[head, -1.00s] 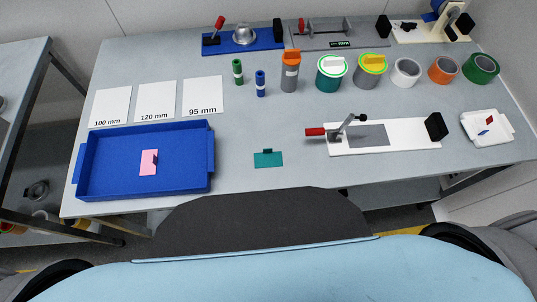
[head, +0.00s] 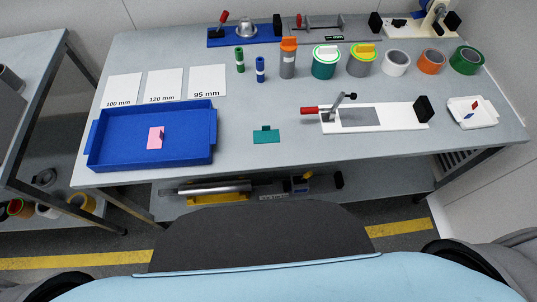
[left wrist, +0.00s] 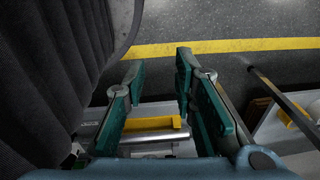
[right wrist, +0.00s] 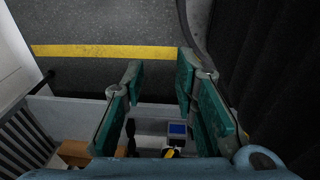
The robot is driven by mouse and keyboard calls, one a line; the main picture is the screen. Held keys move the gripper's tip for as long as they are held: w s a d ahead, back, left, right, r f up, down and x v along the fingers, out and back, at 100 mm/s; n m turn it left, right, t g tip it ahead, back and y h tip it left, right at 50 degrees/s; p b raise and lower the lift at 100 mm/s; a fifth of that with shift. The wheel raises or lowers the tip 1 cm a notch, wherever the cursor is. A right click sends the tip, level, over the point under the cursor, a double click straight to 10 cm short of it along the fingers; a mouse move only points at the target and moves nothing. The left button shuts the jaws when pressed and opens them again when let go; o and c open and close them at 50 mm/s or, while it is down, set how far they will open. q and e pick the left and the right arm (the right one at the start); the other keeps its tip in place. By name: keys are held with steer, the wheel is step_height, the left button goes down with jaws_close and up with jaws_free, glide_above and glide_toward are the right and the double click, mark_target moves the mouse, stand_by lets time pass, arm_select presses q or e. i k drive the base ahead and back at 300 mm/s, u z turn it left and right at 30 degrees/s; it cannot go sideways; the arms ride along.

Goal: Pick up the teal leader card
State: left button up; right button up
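The teal leader card (head: 266,136) lies on the grey table near its front edge, in the middle of the head view. It is a flat teal piece with a small raised tab at its back edge. Neither gripper shows in the head view. My left gripper (left wrist: 155,75) shows in the left wrist view with its teal fingers apart and nothing between them. My right gripper (right wrist: 160,75) shows in the right wrist view, also open and empty. Both point down toward the floor and lower shelf, away from the card.
A blue tray (head: 95,160) holding a pink card (head: 155,138) stands left of the teal card. A white fixture board (head: 395,117) with a red-handled clamp (head: 318,110) stands to the right. Jars and tape rolls line the back. The table around the card is clear.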

mark_target(266, 135)
steer(key=u, duration=1.05)
steer(key=i, duration=0.5)
steer(key=z, duration=1.15)
